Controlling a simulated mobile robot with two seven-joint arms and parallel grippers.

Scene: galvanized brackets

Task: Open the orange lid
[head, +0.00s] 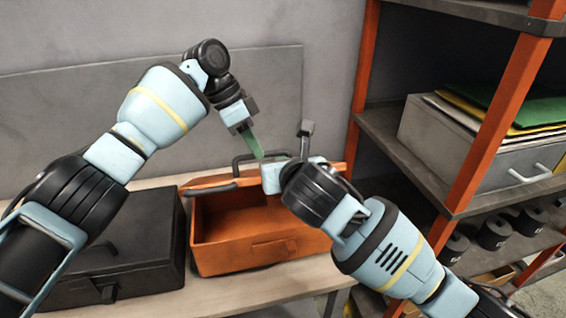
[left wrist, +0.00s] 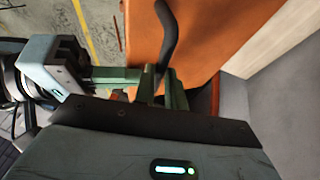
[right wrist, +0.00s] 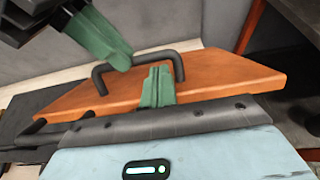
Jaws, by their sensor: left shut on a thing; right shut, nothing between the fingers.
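The orange lid (head: 212,181) shows almost edge-on in the head view, raised above the open orange box (head: 245,258), whose inside is visible. In the right wrist view the lid (right wrist: 215,78) is a broad tilted panel with a black arched handle (right wrist: 178,66). My left gripper (head: 258,150) is shut on this handle, which also runs between its green fingers in the left wrist view (left wrist: 166,35). My right gripper (right wrist: 157,86) is shut and empty, its fingers in front of the lid near the handle. In the head view its fingertips are hidden by its own wrist.
A closed black case (head: 120,265) stands left of the orange box on the pale workbench (head: 262,290). A grey wall panel (head: 60,110) is behind. At the right, a shelf with orange posts (head: 495,120) holds a grey drawer box (head: 455,140) and dark rolls.

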